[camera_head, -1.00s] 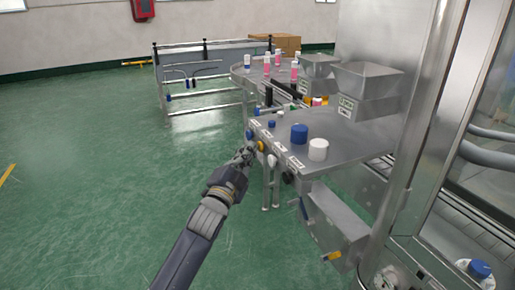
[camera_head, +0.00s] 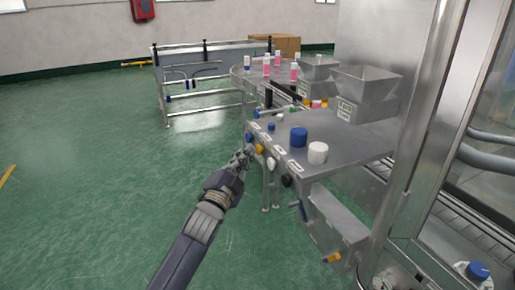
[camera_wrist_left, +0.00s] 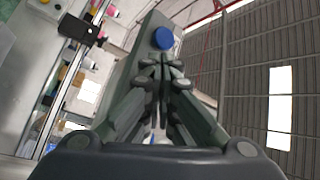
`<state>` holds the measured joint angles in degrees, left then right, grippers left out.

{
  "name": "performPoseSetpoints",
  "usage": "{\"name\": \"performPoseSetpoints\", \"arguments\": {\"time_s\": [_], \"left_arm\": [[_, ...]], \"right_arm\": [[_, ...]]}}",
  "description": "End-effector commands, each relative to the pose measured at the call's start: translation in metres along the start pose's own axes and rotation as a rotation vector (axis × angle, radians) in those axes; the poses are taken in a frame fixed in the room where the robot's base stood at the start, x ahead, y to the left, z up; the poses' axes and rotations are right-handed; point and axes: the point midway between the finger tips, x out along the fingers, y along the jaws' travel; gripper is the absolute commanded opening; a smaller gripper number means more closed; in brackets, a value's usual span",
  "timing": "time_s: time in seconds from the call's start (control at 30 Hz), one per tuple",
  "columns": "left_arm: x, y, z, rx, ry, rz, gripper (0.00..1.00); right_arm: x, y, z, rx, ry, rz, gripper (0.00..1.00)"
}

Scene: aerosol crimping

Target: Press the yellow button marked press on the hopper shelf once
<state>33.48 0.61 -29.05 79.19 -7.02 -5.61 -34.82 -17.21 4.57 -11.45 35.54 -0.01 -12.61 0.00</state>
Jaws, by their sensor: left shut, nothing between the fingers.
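The hopper shelf (camera_head: 345,142) is a steel table with labelled buttons on its front edge. The yellow button (camera_head: 260,149) sits between a blue button (camera_head: 249,137) and a white button (camera_head: 271,163). Its marking is too small to read. My left gripper (camera_head: 248,151) is shut and empty, just left of the yellow button; I cannot tell whether they touch. In the left wrist view the shut fingers (camera_wrist_left: 163,68) point toward a round blue button (camera_wrist_left: 163,38); the yellow button cannot be made out there. My right gripper is not in view.
A blue cap (camera_head: 299,137) and a white cap (camera_head: 318,152) stand on the shelf, with steel hoppers (camera_head: 364,90) behind. A black button (camera_head: 286,181) is further right on the edge. Pink and white bottles (camera_head: 294,71) stand at the back. Green floor (camera_head: 90,180) is free on the left.

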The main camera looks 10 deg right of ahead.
Motion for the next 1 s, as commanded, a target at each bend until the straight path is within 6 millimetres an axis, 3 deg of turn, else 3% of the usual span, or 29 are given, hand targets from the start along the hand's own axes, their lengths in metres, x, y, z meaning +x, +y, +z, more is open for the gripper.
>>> {"name": "performPoseSetpoints", "arguments": {"time_s": [0.47,1.0], "left_arm": [[-0.006,-0.005,0.004,0.001,-0.001,0.0,0.0],[-0.037,-0.028,0.027,0.0,0.0,0.0,0.0]], "right_arm": [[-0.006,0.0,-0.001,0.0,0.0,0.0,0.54],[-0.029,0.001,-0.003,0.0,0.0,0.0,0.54]]}}
